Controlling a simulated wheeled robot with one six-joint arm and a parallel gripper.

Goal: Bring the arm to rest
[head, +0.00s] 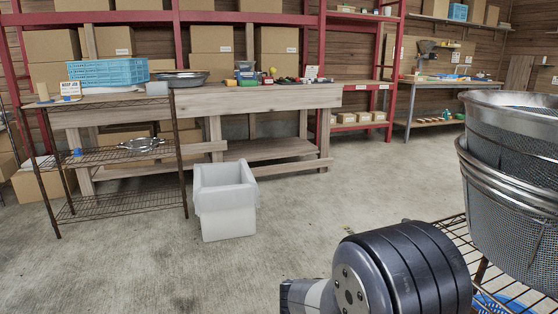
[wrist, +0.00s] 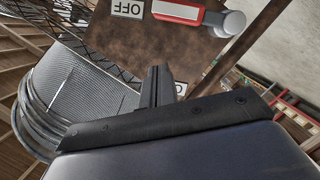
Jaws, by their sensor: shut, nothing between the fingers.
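My gripper (wrist: 157,76) shows in the wrist view with its fingers together and nothing between them. A brown panel (wrist: 150,50) lies beyond the fingers. The gap between fingers and panel is hard to judge. In the head view only a dark rounded link of my arm shows at the bottom right, and the gripper is out of that picture.
Stacked mesh baskets (head: 510,185) stand on a wire rack (head: 462,232) at the right, close to my arm. They also show in the wrist view (wrist: 85,95). A white bin (head: 226,205), wire shelf (head: 115,157) and wooden workbench (head: 215,100) stand further off. The middle floor is clear.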

